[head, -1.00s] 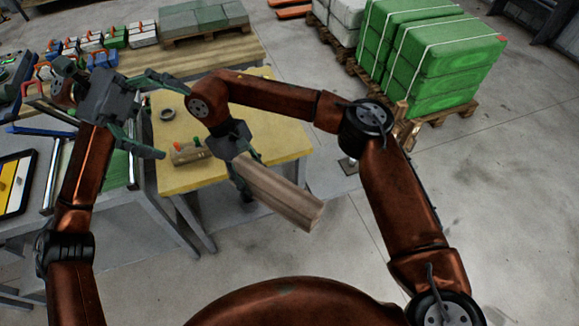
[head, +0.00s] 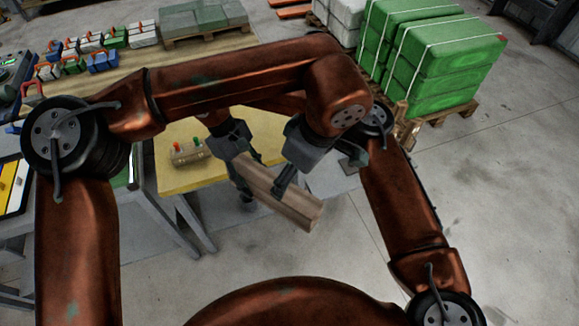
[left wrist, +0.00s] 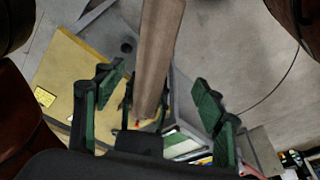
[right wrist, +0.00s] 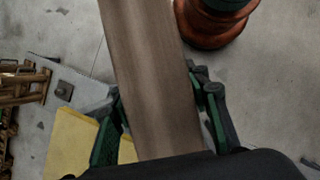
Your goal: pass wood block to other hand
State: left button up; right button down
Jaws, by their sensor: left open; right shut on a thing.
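The wood block (head: 295,205) is a long brown bar held in the air, sloping down to the right in the head view. My right gripper (head: 240,165) is shut on its left end; the right wrist view shows the block (right wrist: 150,80) between its green-padded fingers (right wrist: 160,125). My left gripper (head: 318,172) is open above the block's free part. In the left wrist view the block (left wrist: 157,55) runs down the middle between the spread fingers (left wrist: 155,100), with a gap on both sides. I cannot tell how far below the fingertips it lies.
A yellow-topped table (head: 190,178) with a small wooden holder (head: 188,153) stands behind the block. Green wrapped sacks (head: 435,60) on a pallet stand at the back right. The floor (head: 500,220) at right is clear.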

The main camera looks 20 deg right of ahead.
aim_at(274, 183)
jog(key=shift+r, duration=0.1)
pick_arm(q)
jog(key=shift+w+a+f+n+t+y, duration=0.1)
jog(key=shift+w+a+n+t+y, duration=0.1)
jog(key=shift+w+t, duration=0.25)
jog(key=shift+w+a+f+n+t+y, duration=0.15)
jog(key=shift+w+t+y, duration=0.1)
jog(key=shift+w, duration=0.35)
pick_arm(e)
jog(key=shift+a, duration=0.1)
pick_arm(q)
jog(key=x, duration=1.1)
jog(key=shift+f, duration=0.15)
jog(key=shift+c, duration=0.4)
jog(key=shift+d, duration=0.1)
grip_shut()
pick_arm(e)
jog(key=c, duration=1)
grip_release()
